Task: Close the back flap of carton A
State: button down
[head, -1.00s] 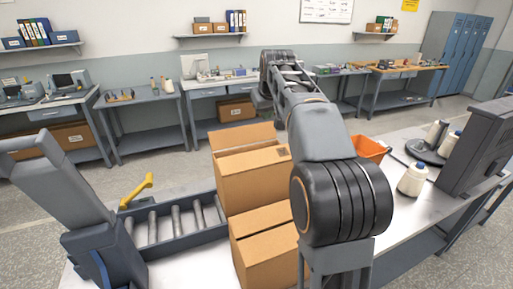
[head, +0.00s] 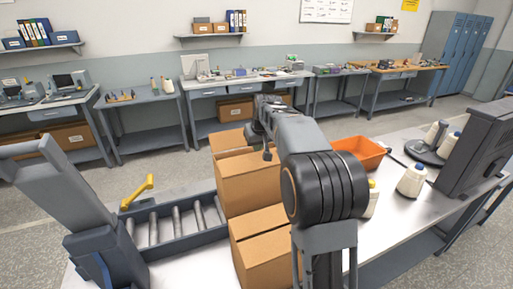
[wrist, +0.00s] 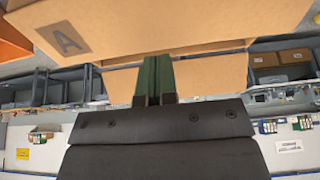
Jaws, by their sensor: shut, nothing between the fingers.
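Carton A (head: 250,190) is a brown cardboard box behind a second carton at the bench's left part. Its letter label shows in the wrist view (wrist: 67,40). The back flap (head: 230,139) stands raised at its far edge, partly hidden by my arm in the head view. In the wrist view the flap (wrist: 215,76) lies beyond the carton's edge. My gripper (head: 267,156) is over the carton's top, near the back edge. Its green fingers (wrist: 157,62) are together and empty, in front of the flap; I cannot tell whether they touch it.
A second brown carton (head: 265,250) stands in front of carton A. A roller conveyor (head: 175,238) with a yellow handle (head: 137,190) is at the left.

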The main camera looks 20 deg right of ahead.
jog(key=shift+x, duration=0.95)
jog(key=shift+s, duration=0.1)
jog(key=shift+f, duration=0.35)
jog(key=shift+w+b+x, duration=0.25)
jog(key=shift+b+x, duration=0.3)
jog(key=shift+x, duration=0.6)
jog(key=shift+s+r, duration=0.15)
jog(key=shift+r, duration=0.1)
jog(key=shift+f, duration=0.1)
